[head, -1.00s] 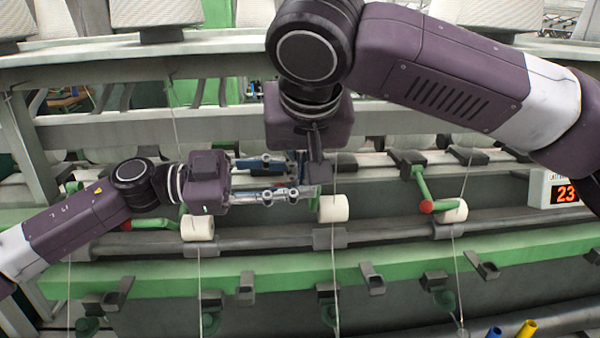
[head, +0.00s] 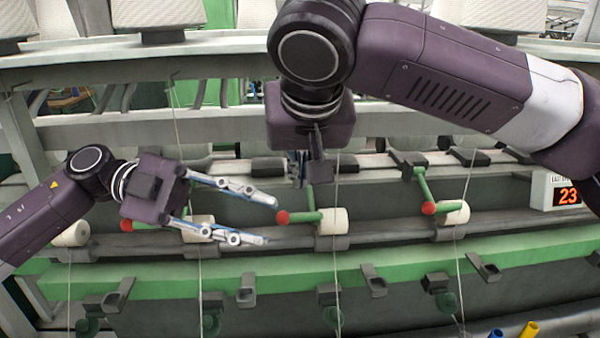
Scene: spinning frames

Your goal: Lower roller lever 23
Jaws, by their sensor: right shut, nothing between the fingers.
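A green roller lever with a red ball end (head: 283,217) stands in the middle, beside a white roller (head: 333,221). A similar lever (head: 429,208) is on the right, beside another white roller (head: 456,212), near the display reading 23 (head: 568,196). I cannot tell from the picture which lever is number 23. My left gripper (head: 268,221) is open and empty, its fingertips just left of the middle lever's red ball; I cannot tell whether they touch. My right gripper (head: 297,170) is shut, above the middle lever and mostly hidden by its own wrist.
A third red-ended lever (head: 126,226) is at left, partly behind my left gripper. A grey shaft (head: 390,237) and green rail (head: 400,259) run across below the rollers. Thin yarns hang in front. Blue and yellow tubes (head: 527,330) stand at bottom right.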

